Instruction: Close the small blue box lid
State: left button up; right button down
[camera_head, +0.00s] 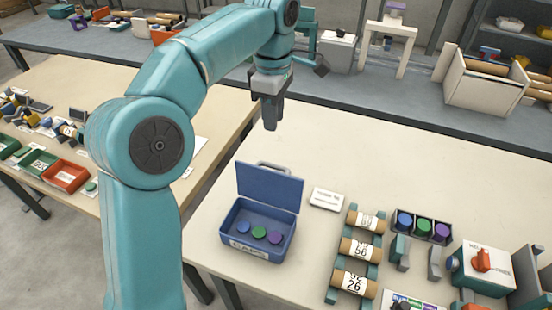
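The small blue box (233,243) stands on the light table, left of the table's middle. Its lid (269,187) is open and stands upright at the back edge. Blue, green and purple discs (259,232) lie inside. My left gripper (270,122) hangs pointing down above and behind the lid, apart from it. Its fingers look close together, but I see them edge-on and cannot tell whether they are open or shut. My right gripper is not in view.
A white card (327,199) lies right of the box. A green rack with cardboard tubes (359,250) and a tray of coloured discs (423,227) stand further right. The table behind the box is clear.

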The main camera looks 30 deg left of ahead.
aim_at(274, 165)
pick_arm(q)
jog(key=f+b, duration=0.1)
jog(key=f, duration=1.2)
jog(key=shift+w+f+b, duration=0.2)
jog(key=shift+f+b, duration=0.1)
jog(key=shift+b, duration=0.1)
jog(key=shift+s+f, duration=0.1)
jog(key=shift+s, duration=0.05)
grip_shut()
